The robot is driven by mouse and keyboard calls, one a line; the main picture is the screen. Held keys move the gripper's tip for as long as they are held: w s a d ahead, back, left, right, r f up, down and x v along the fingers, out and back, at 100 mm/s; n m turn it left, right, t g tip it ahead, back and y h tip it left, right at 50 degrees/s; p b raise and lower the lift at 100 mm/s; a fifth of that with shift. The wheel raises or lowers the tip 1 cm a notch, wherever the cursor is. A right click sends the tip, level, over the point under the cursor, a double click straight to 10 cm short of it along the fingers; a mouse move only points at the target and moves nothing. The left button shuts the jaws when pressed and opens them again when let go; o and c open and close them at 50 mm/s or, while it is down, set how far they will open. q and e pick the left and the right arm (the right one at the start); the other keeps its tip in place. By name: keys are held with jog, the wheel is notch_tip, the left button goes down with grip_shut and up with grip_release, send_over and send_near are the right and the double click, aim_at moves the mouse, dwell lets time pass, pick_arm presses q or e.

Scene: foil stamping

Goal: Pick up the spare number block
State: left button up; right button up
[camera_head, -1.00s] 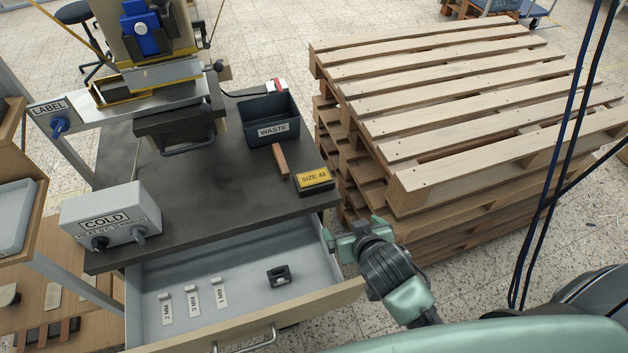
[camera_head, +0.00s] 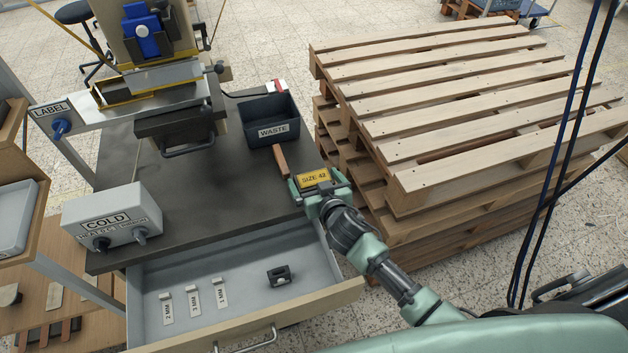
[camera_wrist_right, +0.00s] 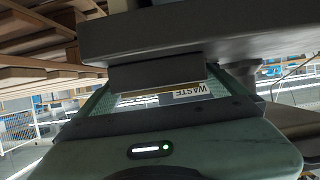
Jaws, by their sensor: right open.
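The dark block with a yellow SIZE 42 label (camera_head: 314,177) lies at the right front corner of the dark worktop (camera_head: 235,210). My right gripper (camera_head: 319,184) is open at this block, with one finger on each side of it. In the right wrist view, the picture is upside down. The grey side of the block (camera_wrist_right: 157,75) sits between the two fingers of my right gripper (camera_wrist_right: 160,93). I cannot tell whether the fingers touch it. My left gripper is not in view.
A black WASTE bin (camera_head: 270,122) and a brown wooden bar (camera_head: 281,161) are close behind the block. An open drawer (camera_head: 240,265) below holds a small black block (camera_head: 279,276) and several labelled pieces. Stacked pallets (camera_head: 470,110) stand at the right. A COLD control box (camera_head: 112,215) sits left.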

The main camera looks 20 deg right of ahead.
jog(key=shift+w+f, duration=0.15)
jog(key=shift+w, duration=0.15)
jog(key=c, duration=1.8)
jog(key=shift+w+r, duration=0.1)
jog(key=shift+r, duration=0.2)
